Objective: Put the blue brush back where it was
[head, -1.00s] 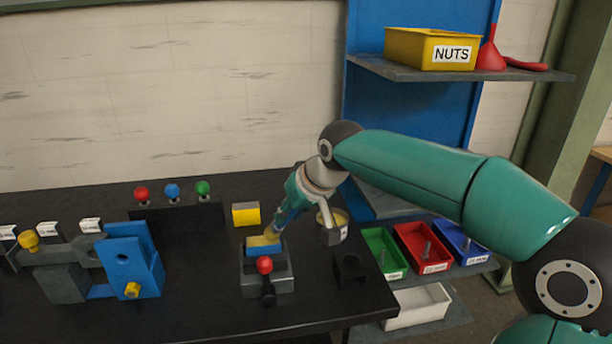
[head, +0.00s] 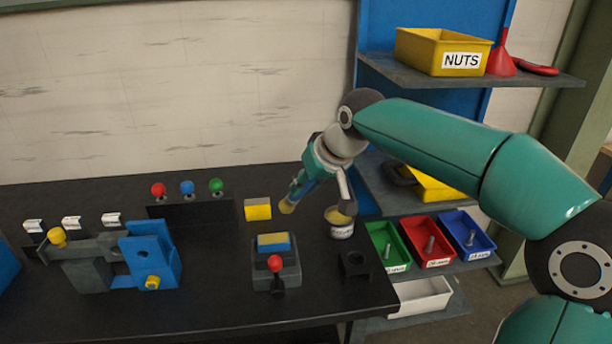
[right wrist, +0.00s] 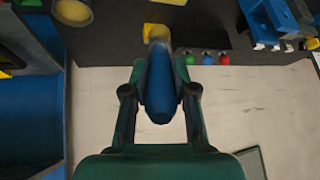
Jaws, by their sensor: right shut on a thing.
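The blue brush (right wrist: 162,85) is between the fingers of my right gripper (right wrist: 160,95), which is shut on its blue handle. Its yellowish bristle end (right wrist: 157,35) points away from the gripper in the right wrist view. In the head view the right gripper (head: 307,185) holds the brush tilted, with the bristle end (head: 287,206) low and to the left, seemingly clear of the bench. Part of the handle is hidden by the gripper. My left gripper is not in view.
A tin with yellow contents (head: 341,224) stands right of the brush. A black holder with a hole (head: 354,266) is at the bench's right edge. A vise (head: 285,276) with a red-knobbed lever holds a blue-and-yellow block (head: 273,243). A yellow block (head: 257,209) lies behind.

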